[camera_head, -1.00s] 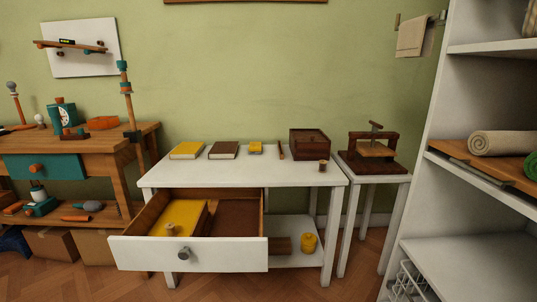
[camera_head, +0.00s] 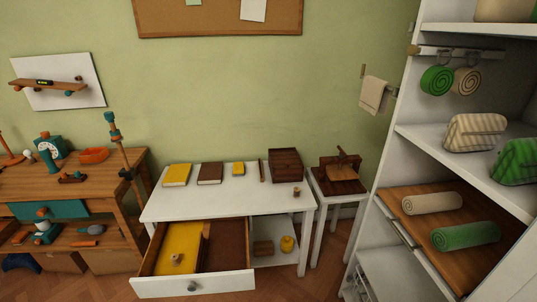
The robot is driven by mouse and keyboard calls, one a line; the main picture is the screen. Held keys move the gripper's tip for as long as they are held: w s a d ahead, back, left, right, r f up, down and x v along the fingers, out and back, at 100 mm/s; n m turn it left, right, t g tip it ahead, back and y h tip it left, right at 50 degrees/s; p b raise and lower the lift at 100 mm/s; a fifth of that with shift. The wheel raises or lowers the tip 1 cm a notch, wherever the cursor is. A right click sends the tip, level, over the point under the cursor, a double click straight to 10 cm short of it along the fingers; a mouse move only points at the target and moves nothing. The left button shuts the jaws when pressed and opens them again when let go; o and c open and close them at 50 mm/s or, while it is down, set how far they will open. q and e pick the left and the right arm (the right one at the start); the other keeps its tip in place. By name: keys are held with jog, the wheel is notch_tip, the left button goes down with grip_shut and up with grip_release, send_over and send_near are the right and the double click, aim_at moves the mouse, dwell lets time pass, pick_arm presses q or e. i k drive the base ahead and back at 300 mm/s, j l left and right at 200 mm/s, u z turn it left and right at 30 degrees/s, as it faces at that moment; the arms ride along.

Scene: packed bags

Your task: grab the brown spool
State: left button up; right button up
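A small brown spool (camera_head: 296,191) stands upright on the right part of the white table (camera_head: 225,205), near its right edge. A small tan spool-like piece (camera_head: 177,259) sits in the open drawer (camera_head: 193,285) on or beside a yellow item (camera_head: 180,246). It is too small to tell exactly what it is. Neither of my grippers shows in the head view.
Books (camera_head: 210,173) and a brown wooden box (camera_head: 286,163) stand along the table's back. The drawer sticks out in front. A small side table with a wooden press (camera_head: 338,171) is to the right, beside a tall white shelf (camera_head: 405,150). A wooden workbench (camera_head: 85,180) is left.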

aim_at(296, 190)
jog(key=i+z, duration=0.5)
jog(key=i+j+z, duration=0.2)
jog(key=z, duration=0.25)
